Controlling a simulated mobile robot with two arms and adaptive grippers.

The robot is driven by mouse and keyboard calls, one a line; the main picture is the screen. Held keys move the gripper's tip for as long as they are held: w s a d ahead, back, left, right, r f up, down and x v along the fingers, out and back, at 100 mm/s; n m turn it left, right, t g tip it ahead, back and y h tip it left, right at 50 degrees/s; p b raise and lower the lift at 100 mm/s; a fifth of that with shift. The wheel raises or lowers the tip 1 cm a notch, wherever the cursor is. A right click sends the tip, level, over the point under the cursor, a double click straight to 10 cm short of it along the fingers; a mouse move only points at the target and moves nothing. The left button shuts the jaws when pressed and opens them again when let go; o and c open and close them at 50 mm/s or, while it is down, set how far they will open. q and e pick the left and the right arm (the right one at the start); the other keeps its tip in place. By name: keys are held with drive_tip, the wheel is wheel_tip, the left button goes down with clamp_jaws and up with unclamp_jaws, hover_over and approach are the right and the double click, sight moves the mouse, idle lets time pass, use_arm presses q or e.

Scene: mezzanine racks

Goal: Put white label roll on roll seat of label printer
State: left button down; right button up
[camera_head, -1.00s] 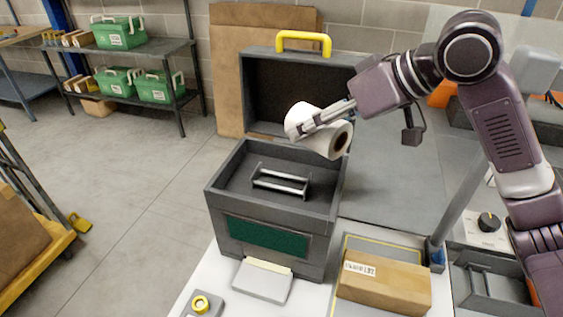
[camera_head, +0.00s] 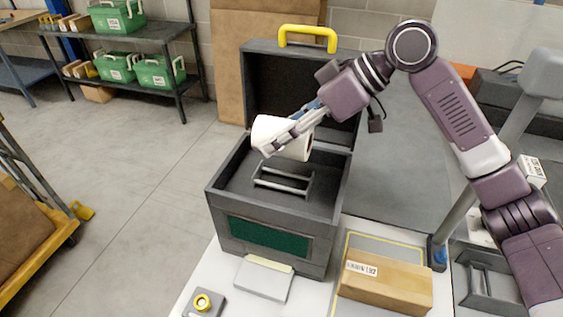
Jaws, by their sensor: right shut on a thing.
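The white label roll (camera_head: 291,148) is held on its side above the open label printer (camera_head: 265,262). My right gripper (camera_head: 270,146) is shut on the roll, its fingers lying along the near side of it. The roll seat (camera_head: 282,180), a frame with pale metal bars, is inside the printer below the roll, with a gap between them. The printer's dark lid with a yellow handle (camera_head: 307,38) stands open at the back. My left gripper is not in view.
A cardboard box (camera_head: 385,287) with a label lies on the table right of the printer. A shelf with green cases (camera_head: 160,71) stands at the back left, a cart (camera_head: 40,240) at the left.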

sight(310, 148)
wheel_tip(310, 148, down, 3)
drive_tip(key=shift+r, duration=0.1)
drive_tip(key=shift+f, duration=0.55)
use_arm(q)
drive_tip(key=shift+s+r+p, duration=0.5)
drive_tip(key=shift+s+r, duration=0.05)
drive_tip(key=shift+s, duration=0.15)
use_arm(e)
drive_tip(key=shift+f, duration=1.95)
drive_tip(key=o, duration=1.3)
drive_tip(key=shift+f, duration=0.15)
drive_tip(key=shift+o, duration=0.2)
use_arm(q)
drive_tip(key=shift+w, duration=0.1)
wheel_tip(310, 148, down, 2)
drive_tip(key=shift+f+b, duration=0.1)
drive_tip(key=shift+b, duration=1)
use_arm(e)
drive_tip(key=v, duration=1.2)
